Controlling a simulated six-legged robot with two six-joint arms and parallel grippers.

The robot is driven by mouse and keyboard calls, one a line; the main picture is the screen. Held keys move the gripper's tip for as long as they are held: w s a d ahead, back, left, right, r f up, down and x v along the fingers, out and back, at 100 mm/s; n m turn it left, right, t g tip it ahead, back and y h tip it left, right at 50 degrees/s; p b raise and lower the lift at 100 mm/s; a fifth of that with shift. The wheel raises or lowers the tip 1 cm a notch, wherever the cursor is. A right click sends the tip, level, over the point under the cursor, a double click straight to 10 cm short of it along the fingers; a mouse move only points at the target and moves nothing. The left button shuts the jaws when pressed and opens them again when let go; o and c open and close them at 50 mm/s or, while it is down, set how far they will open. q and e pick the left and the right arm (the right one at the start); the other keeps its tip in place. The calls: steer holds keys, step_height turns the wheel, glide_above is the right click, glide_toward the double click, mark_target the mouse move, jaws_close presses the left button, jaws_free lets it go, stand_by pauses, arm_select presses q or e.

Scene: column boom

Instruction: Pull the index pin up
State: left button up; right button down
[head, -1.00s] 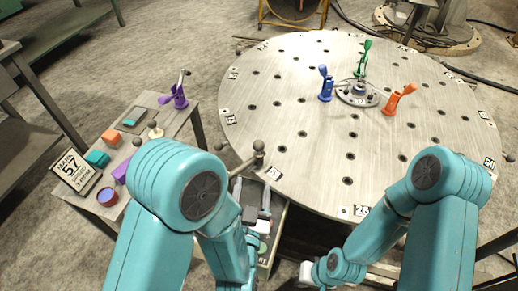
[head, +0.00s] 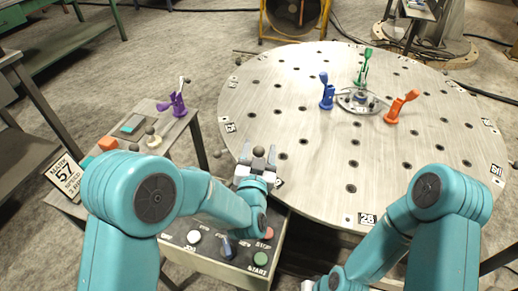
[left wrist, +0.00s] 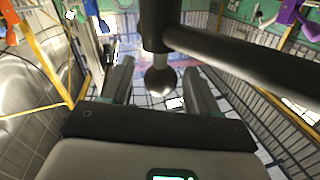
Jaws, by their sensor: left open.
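The index pin shows as a dark ball knob (head: 258,152) near the front left edge of the round table. My left gripper (head: 258,156) is open, with one finger on each side of the knob. In the left wrist view the round knob (left wrist: 159,82) sits between the two spread fingers (left wrist: 152,88), with a gap to each side. A dark bar (left wrist: 240,62) comes in from the right above the knob. The lower part of the pin is hidden by my gripper in the head view.
The round table (head: 300,120) carries blue (head: 326,95), green (head: 364,66) and orange (head: 402,105) clamps. A control box (head: 222,262) with buttons is below my left wrist.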

mark_target(259, 147)
arm_select(q)
steer(key=shift+w, duration=0.15)
jaws_close()
steer(key=shift+w+r+p, duration=0.1)
steer(key=shift+r+p, duration=0.2)
steer(key=shift+r, duration=1.55)
jaws_free()
steer(key=shift+f, duration=0.1)
